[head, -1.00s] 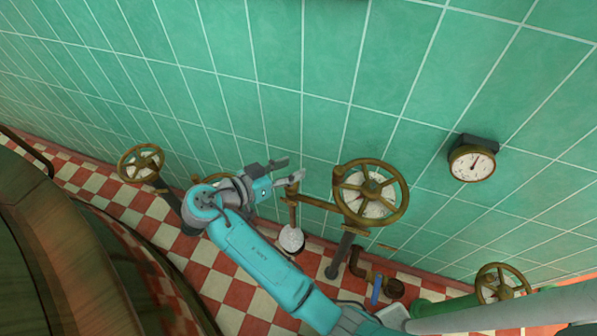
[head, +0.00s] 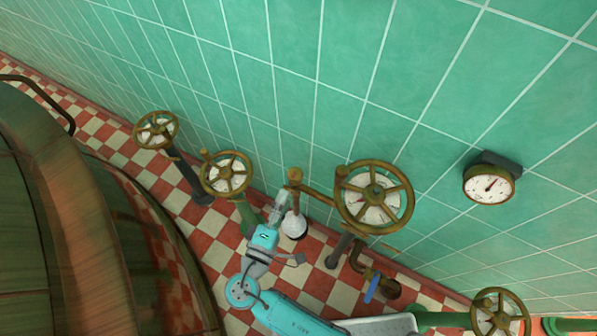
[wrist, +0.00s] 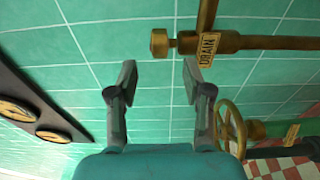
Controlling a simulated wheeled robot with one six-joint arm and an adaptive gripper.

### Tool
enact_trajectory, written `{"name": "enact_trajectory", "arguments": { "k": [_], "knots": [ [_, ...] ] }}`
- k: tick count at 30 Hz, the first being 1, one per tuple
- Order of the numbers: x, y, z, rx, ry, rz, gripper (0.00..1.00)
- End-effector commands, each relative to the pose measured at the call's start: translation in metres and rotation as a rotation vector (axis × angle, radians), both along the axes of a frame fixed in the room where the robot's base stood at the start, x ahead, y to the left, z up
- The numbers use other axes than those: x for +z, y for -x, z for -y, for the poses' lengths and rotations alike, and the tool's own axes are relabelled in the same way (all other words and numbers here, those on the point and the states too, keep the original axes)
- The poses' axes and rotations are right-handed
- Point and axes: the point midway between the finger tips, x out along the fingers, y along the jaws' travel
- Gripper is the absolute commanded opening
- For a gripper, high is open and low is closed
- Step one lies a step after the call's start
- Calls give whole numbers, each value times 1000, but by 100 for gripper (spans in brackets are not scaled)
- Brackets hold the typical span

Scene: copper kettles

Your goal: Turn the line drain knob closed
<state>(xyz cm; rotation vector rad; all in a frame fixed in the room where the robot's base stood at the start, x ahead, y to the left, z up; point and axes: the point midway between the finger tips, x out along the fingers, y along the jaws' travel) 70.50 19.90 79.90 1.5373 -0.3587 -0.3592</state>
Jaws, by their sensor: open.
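The line drain knob (wrist: 160,43) is a small brass knob on the end of a brass pipe. A "DRAIN" tag (wrist: 208,48) hangs on that pipe, just right of the knob in the wrist view. In the head view the knob (head: 295,177) stands left of the large handwheel. My gripper (wrist: 160,80) is open and empty, its two fingers spread with tiled wall showing between them. In the wrist view the knob lies just above the gap between the fingertips, apart from them. In the head view my gripper (head: 279,207) is below the knob, pointing up.
A large brass handwheel (head: 374,197) is close on the right; a smaller one (head: 226,174) is on the left. A white rounded object (head: 294,225) is beside my gripper. A blue-handled valve (head: 372,289) is lower right. A gauge (head: 489,186) is on the tiled wall.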

Motion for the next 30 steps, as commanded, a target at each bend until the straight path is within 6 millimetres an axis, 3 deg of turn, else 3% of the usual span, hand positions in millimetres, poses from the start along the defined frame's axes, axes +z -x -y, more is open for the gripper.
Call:
{"name": "enact_trajectory", "arguments": {
  "k": [15,30],
  "knots": [
    [0,-68,34,-5,-3,1,50],
    [0,-79,39,-2,-3,1,48]
  ]
}}
